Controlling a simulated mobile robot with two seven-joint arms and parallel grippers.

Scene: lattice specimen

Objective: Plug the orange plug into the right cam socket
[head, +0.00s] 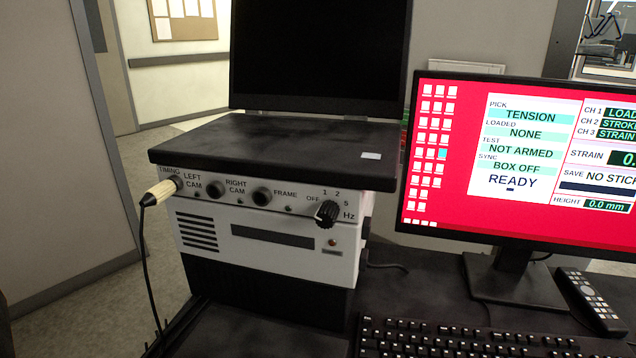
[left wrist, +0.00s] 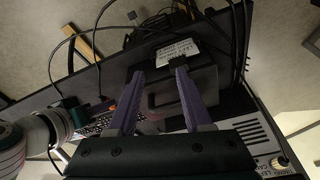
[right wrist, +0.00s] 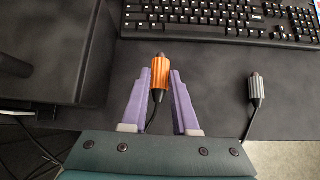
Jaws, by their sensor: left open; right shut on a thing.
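The white sync box (head: 270,215) faces the head view with a row of sockets. The right cam socket (head: 262,196) is dark, round and empty, and the left cam socket (head: 215,188) beside it is also empty. A cream plug (head: 160,192) with a black cable sits in the timing socket at the left end. The orange plug (right wrist: 160,72) shows in the right wrist view, tip pointing away, its cable trailing back. My right gripper (right wrist: 160,78) is shut on it above the dark desk. My left gripper (left wrist: 160,72) is open and empty. Neither gripper shows in the head view.
A grey plug (right wrist: 257,88) lies on the desk to the right of the orange one. A keyboard (right wrist: 215,18) lies beyond. A rate knob (head: 326,213) sticks out right of the sockets. A monitor (head: 520,160) and a remote (head: 592,302) stand at the right.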

